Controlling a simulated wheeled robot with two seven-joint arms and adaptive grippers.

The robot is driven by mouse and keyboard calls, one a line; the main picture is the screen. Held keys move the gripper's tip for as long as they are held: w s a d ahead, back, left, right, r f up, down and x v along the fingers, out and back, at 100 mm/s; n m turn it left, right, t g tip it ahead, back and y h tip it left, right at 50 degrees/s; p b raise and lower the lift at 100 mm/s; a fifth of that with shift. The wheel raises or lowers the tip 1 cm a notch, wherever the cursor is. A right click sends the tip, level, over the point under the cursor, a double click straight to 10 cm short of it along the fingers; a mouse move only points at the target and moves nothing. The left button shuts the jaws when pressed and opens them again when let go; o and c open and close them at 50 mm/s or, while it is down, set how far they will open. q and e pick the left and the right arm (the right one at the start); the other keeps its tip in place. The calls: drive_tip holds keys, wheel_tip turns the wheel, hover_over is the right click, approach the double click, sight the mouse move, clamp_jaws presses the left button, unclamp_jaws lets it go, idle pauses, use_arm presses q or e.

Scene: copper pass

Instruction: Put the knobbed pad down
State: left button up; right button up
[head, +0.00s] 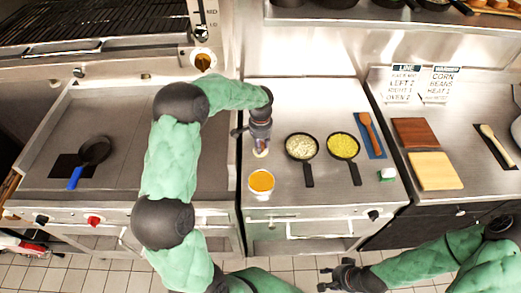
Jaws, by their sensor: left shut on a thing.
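My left gripper (258,143) points down over the middle steel counter. It is shut on a small pale thing, which I take to be the knobbed pad (261,153). The gripper hides most of the pad, and I cannot tell whether it touches the counter. My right gripper (323,279) is low in the view, in front of the counter over the tiled floor. Its fingers look apart and empty.
A white tub of orange contents (261,182) stands just in front of the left gripper. Two black pans, one with pale food (300,147) and one with yellow food (343,146), stand to its right. A wooden spoon (370,134) lies on a blue mat. A small white-and-green item (387,174) sits front right.

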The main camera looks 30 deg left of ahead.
use_arm(q)
drive_tip(key=shift+f, duration=1.45)
drive_tip(key=shift+f, duration=0.2)
drive_tip(key=o, duration=1)
drive_tip(key=shift+r, duration=0.6)
wheel_tip(320, 180, up, 11)
drive_tip(key=shift+s+r+p, duration=0.1)
drive_tip(key=shift+p, duration=0.6)
drive_tip(key=shift+r, duration=0.1)
